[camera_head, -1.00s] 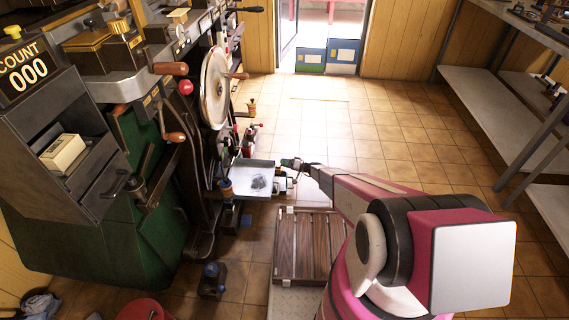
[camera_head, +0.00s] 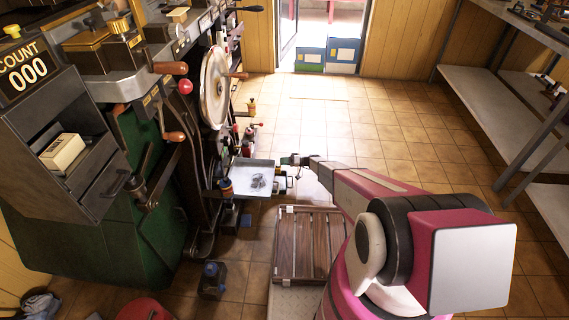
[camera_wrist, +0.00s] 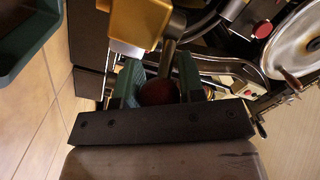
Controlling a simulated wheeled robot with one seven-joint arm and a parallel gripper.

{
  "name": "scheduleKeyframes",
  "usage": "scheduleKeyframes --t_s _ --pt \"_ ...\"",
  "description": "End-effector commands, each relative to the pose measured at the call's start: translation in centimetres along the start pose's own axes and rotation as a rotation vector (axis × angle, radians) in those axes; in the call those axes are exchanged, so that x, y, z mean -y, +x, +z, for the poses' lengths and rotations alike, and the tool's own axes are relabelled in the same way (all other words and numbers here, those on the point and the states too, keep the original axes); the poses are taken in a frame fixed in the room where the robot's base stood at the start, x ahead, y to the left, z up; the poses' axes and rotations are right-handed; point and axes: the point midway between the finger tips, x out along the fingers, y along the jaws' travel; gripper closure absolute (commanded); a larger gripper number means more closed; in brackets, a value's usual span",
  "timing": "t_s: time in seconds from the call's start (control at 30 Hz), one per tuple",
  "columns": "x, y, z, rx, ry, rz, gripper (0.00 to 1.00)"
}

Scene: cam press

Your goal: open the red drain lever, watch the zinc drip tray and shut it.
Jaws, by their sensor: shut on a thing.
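In the wrist view the red ball knob of the drain lever (camera_wrist: 158,93) sits between the green finger pads of my gripper (camera_wrist: 159,82), which is shut on it. The lever's grey rod (camera_wrist: 174,38) runs up from the knob past a brass-coloured block. In the head view my gripper (camera_head: 287,160) is at the right side of the machine, just beyond the zinc drip tray (camera_head: 246,166); the knob is hidden there. The tray is a shallow pale pan with a dark grey patch on its floor. I cannot tell whether liquid is running.
The green and black press (camera_head: 150,235) with its big wheel (camera_head: 215,88) stands along the left. A wooden slatted platform (camera_head: 308,245) lies below my arm. Grey shelves (camera_head: 500,110) stand at the right.

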Motion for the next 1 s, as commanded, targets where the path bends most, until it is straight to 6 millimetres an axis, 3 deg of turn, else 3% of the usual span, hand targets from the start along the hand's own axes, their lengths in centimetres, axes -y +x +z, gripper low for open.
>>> scheduleKeyframes --t_s 0.4,0.97,1.0 --pt "-0.69 0.84 -0.51 0.179 -0.005 -0.114 1.0" --pt "-0.64 0.94 -0.52 0.207 -0.005 -0.133 1.0" --pt "-0.64 0.93 -0.51 0.207 -0.005 -0.133 0.54"
